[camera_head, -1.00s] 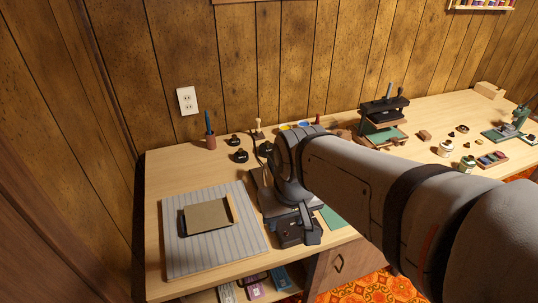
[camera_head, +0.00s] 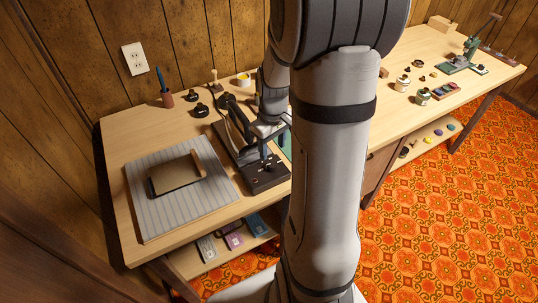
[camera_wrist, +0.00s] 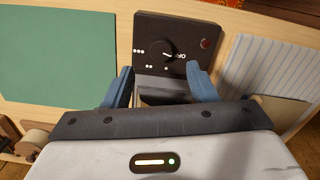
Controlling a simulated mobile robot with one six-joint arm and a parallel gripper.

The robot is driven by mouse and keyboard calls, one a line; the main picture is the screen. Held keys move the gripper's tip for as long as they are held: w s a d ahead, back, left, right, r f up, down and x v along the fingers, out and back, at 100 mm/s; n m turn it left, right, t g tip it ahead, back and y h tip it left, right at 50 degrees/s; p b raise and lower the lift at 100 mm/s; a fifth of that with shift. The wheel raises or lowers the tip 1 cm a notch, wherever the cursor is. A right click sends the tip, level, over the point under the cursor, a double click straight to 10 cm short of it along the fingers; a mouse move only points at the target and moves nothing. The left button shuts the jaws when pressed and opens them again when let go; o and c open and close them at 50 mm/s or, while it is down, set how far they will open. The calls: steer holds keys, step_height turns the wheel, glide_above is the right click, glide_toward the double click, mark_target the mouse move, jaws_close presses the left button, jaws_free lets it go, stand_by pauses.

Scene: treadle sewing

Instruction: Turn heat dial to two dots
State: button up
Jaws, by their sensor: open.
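The heat dial (camera_wrist: 162,50) is a round black knob on a dark control box (camera_wrist: 145,27). Its white pointer mark faces right, toward white lettering that looks like OFF. Around its left and near sides are groups of white dots: three at the left, two at the lower left, and one below. My gripper (camera_wrist: 160,74) is open, with its blue fingers apart on the near side of the dial and nothing visible between them. In the head view, the control box (camera_head: 268,181) sits at the table's front edge under my gripper; the dial is hard to make out there.
A red lamp (camera_wrist: 205,43) is on the box. A green mat (camera_wrist: 55,55) lies left and a striped grey mat (camera_wrist: 265,65) right in the wrist view. In the head view, a brown board (camera_head: 175,175) lies on the striped mat.

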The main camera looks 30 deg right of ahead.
mark_target(272, 163)
step_height(272, 163, down, 6)
steer(key=shift+f, duration=0.25)
steer(key=c, duration=1)
steer(key=shift+o, duration=0.2)
